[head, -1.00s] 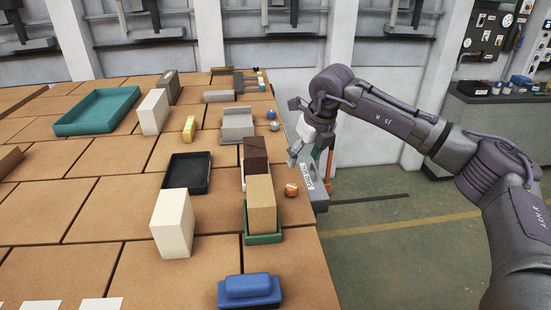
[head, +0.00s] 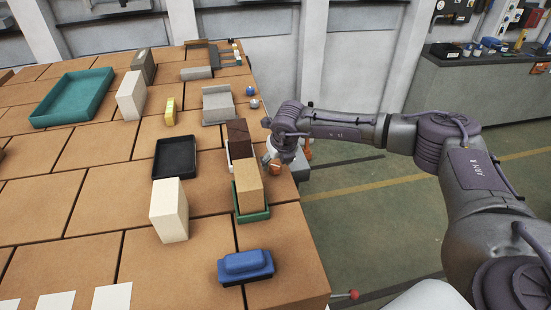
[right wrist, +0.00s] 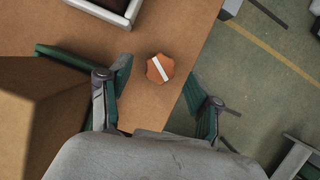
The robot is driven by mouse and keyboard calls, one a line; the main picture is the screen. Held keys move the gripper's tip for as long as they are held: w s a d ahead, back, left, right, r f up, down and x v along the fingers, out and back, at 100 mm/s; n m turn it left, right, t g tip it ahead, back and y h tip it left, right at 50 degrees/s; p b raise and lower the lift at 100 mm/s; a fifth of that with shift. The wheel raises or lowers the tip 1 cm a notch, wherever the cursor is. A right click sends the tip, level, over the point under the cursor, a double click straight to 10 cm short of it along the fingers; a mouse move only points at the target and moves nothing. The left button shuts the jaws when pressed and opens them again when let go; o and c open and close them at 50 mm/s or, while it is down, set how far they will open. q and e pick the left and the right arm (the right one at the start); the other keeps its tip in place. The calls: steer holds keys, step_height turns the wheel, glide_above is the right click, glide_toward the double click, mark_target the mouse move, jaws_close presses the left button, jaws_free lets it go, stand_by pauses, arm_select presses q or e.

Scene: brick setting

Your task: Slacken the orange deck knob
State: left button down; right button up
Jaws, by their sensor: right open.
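The orange deck knob (right wrist: 160,68) is a small rounded orange piece with a white stripe across its top. In the right wrist view it sits on the tan deck near the deck's edge. In the head view a bit of the knob (head: 275,168) shows below my right gripper (head: 271,155). In the right wrist view my right gripper (right wrist: 158,77) is open. Its two green-padded fingers are apart, one on each side of the knob, with visible gaps. I cannot tell its height above the knob. My left gripper is not in view.
A tan block (head: 250,187) stands in a green tray (head: 253,216) close to the knob, with a dark brown block (head: 238,137) behind. A blue piece (head: 246,266) lies near the front. The deck's right edge is close; the floor (head: 375,230) beyond is open.

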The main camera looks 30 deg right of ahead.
steer(key=shift+x, duration=1.05)
